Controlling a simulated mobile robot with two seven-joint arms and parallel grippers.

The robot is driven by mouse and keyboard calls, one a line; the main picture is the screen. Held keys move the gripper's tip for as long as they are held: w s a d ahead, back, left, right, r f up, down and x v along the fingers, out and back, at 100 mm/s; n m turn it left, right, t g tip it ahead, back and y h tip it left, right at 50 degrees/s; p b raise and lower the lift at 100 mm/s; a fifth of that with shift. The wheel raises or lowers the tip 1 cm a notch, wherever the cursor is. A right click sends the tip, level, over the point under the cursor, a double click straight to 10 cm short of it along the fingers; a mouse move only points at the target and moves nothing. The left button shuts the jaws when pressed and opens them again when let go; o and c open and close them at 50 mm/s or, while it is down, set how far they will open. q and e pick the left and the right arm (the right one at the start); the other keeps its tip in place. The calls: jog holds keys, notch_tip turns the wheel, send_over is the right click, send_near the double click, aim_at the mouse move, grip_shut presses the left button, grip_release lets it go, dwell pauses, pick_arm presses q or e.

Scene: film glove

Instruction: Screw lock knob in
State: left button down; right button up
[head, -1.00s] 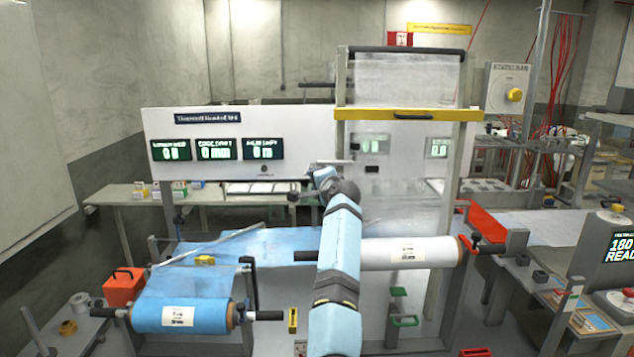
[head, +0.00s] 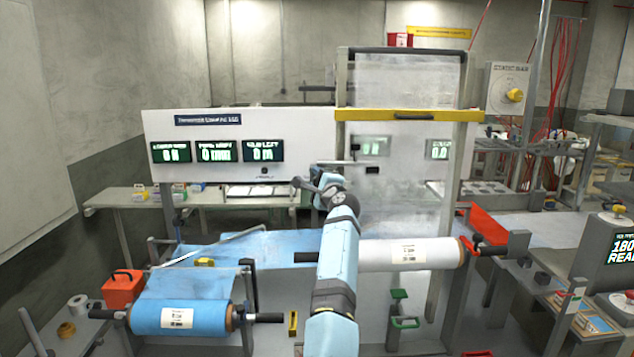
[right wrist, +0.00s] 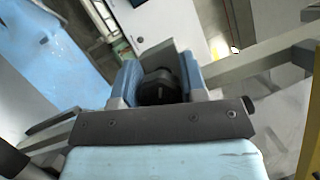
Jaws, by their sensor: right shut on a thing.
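My right arm reaches up the middle of the head view, with the right gripper (head: 318,182) in front of the white machine panel (head: 290,120). In the right wrist view the gripper (right wrist: 158,85) has two blue fingers shut on a round black knob (right wrist: 160,90). A grey metal piece lies just beyond the knob; I cannot tell how far the knob is seated. In the head view the knob cannot be told apart from the dark wrist parts. My left gripper is not in view.
A blue film roll (head: 180,319) is at the lower left and a white roll (head: 410,253) right of my arm. A yellow bar (head: 408,115) crosses the upright film frame. An orange box (head: 122,289) stands at left. A bench (head: 125,198) runs behind.

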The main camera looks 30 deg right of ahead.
jog(key=shift+a+f, duration=0.1)
jog(key=shift+f, duration=0.25)
jog(key=o, duration=0.9)
jog(key=shift+r, duration=0.1)
jog(key=shift+o, duration=0.2)
jog(key=shift+s+r, duration=0.1)
jog(key=shift+r, duration=0.05)
jog(key=shift+s, duration=0.1)
jog(key=shift+s, duration=0.35)
jog(key=b+v, duration=0.2)
jog(key=v, duration=1.1)
